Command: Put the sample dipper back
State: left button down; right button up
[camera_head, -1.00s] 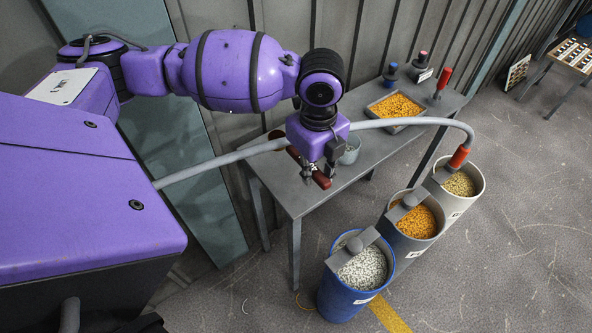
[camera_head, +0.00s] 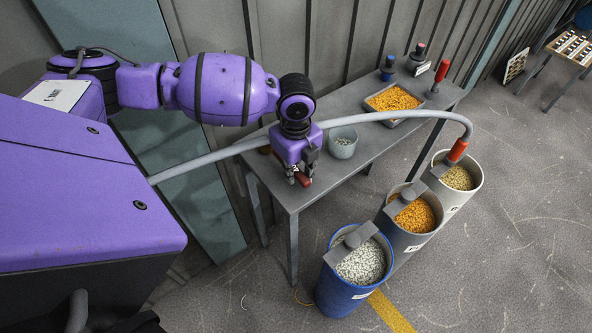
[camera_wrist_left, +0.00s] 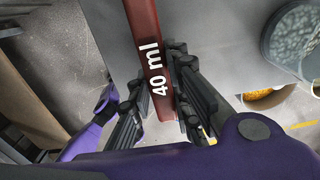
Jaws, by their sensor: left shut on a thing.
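My left gripper (camera_head: 298,178) is over the near left end of the grey table in the head view. It is shut on the dark red handle (camera_head: 304,181) of a dipper. In the left wrist view the handle (camera_wrist_left: 146,50), marked "40 ml", lies between the fingers (camera_wrist_left: 157,100) and runs out of the top of the picture. The dipper's cup is not visible. Another red handle (camera_head: 441,71) stands upright near the table's far right end. My right gripper is not in view.
A grey bowl (camera_head: 343,151) stands right of the gripper. A grey hose (camera_head: 215,156) arches across the table to the white bin (camera_head: 473,194). Grey (camera_head: 412,241) and blue (camera_head: 335,297) bins stand in front.

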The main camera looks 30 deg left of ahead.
pick_arm(q)
jog(key=shift+f, duration=0.15)
jog(key=c, duration=1.6)
grip_release()
jog(key=shift+c, duration=0.2)
notch_tip(320, 180, up, 12)
jog(key=shift+r+p, duration=0.2)
jog(key=shift+p, duration=0.2)
jog(key=shift+s, duration=0.1)
